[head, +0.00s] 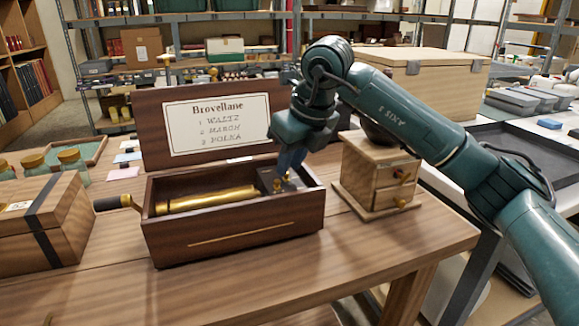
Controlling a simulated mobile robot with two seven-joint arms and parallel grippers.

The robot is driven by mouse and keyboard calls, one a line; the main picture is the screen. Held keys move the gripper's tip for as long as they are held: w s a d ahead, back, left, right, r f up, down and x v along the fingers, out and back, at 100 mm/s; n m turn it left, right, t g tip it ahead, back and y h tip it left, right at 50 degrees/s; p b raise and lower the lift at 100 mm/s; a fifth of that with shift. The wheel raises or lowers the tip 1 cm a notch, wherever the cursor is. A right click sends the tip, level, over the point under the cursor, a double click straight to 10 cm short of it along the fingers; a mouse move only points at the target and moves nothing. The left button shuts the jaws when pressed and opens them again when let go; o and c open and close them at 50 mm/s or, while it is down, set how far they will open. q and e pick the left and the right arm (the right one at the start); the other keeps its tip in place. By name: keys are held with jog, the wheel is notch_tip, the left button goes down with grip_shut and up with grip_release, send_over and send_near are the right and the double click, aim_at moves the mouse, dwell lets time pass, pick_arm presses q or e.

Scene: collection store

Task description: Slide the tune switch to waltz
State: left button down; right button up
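The music box (235,233) stands open on the wooden table, with a brass cylinder (208,199) inside and a dark-handled crank (116,203) at its left end. The card in its raised lid (217,124) reads "Brovellane" and lists waltz, march and polka. My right gripper (285,179) points down into the right end of the box, over a grey plate with small brass parts. The fingers are small and partly hidden, so I cannot tell whether they are apart or touch anything. The tune switch and its setting cannot be made out there. My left gripper is out of view.
A small wooden drawer cabinet (378,178) stands close to the right of the box, under my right arm. A wooden case with a dark strap (45,225) and jars (72,166) are at the left. The table front (200,290) is clear.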

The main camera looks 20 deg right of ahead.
jog(key=shift+w+a+f, duration=0.1)
jog(key=shift+w+f, duration=0.15)
jog(key=shift+f, duration=0.4)
jog(key=shift+c, duration=0.4)
grip_shut()
